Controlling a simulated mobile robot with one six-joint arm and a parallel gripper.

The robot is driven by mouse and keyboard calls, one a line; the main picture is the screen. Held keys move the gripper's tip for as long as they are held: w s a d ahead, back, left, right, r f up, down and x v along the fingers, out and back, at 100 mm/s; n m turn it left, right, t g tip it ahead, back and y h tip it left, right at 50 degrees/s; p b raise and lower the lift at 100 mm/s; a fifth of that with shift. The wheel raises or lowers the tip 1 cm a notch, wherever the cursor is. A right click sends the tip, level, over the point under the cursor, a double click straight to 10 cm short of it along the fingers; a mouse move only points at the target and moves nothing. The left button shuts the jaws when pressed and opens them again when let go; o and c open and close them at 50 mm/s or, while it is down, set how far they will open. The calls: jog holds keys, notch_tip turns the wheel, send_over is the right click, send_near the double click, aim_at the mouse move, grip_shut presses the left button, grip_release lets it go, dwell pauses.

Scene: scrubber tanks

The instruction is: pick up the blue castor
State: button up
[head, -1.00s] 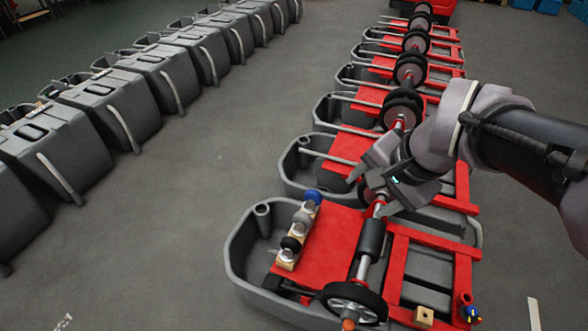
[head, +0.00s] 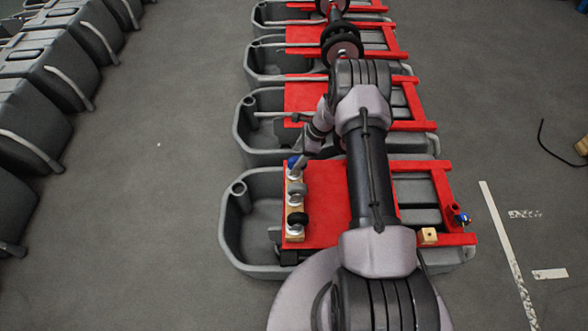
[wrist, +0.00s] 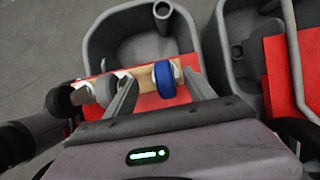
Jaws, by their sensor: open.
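The blue castor (head: 292,162) is at the far end of a wooden strip (head: 294,236) on the red plate of the nearest scrubber tank. In the wrist view the blue castor (wrist: 165,80) shows between the two fingers of my open gripper (wrist: 160,77). The left finger lies between it and the grey castor, and the right finger is on its other side. I cannot tell how far the fingertips are above the strip. In the head view my gripper (head: 299,158) partly hides the blue castor.
A grey castor (head: 296,188) and a black castor (head: 297,219) stand on the same strip. More tanks stretch away behind.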

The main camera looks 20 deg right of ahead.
aim_at(292, 164)
jog(key=shift+x, duration=1)
jog(key=b+x, duration=0.2)
jog(key=x, duration=0.1)
jog(key=b+x, duration=0.1)
jog(key=shift+w+d+f, duration=0.15)
jog(key=shift+d+f, duration=0.05)
jog(key=shift+f, duration=0.15)
jog(key=shift+w+a+f, duration=0.1)
jog(key=shift+a+f, duration=0.05)
jog(key=shift+f, duration=0.1)
jog(key=shift+r, duration=0.2)
jog(key=shift+c, duration=0.2)
grip_shut()
